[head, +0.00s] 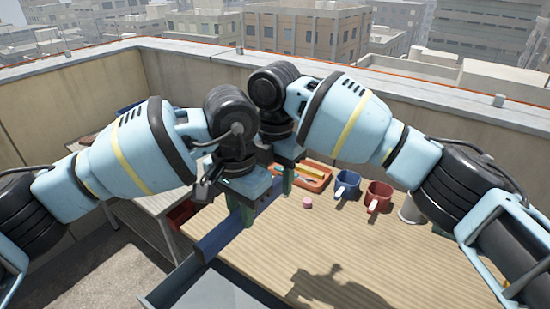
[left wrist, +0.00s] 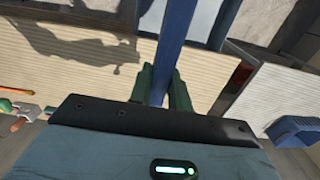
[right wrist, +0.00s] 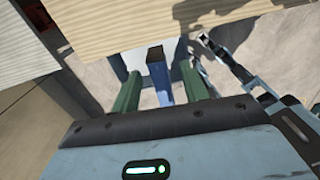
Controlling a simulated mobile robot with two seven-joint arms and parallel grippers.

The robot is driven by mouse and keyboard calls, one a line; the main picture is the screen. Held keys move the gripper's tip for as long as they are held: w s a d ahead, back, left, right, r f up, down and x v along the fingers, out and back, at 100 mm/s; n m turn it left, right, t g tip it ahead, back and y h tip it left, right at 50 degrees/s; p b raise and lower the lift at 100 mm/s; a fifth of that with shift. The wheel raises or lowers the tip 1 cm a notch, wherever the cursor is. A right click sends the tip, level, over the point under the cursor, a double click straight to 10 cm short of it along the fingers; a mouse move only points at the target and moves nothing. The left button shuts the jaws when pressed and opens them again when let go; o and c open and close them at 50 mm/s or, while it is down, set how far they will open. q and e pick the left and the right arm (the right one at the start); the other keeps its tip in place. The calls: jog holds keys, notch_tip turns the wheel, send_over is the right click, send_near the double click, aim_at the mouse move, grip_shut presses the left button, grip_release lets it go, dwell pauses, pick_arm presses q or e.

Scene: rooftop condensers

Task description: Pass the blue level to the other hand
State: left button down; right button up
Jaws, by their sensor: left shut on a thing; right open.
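The blue level (head: 222,235) is a long blue bar held above the wooden table's near left edge, slanting from lower left to upper right in the head view. My left gripper (head: 241,212) is shut on it; the left wrist view shows the level (left wrist: 174,40) running out from between the green fingers (left wrist: 160,88). My right gripper (head: 287,180) is open near the level's far end. In the right wrist view the level's dark-tipped end (right wrist: 161,82) lies between the spread green fingers (right wrist: 160,88), with gaps on both sides.
On the wooden table (head: 390,265) stand a blue mug (head: 346,185), a red mug (head: 376,197), a small pink object (head: 307,202) and an orange tray (head: 316,184) with items. A grey container (head: 205,292) is at the near edge. The table's front middle is clear.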

jog(key=shift+f, duration=0.9)
grip_shut()
pick_arm(q)
jog(key=c, duration=1.2)
grip_release()
jog(key=shift+c, duration=0.2)
notch_tip(320, 180, up, 12)
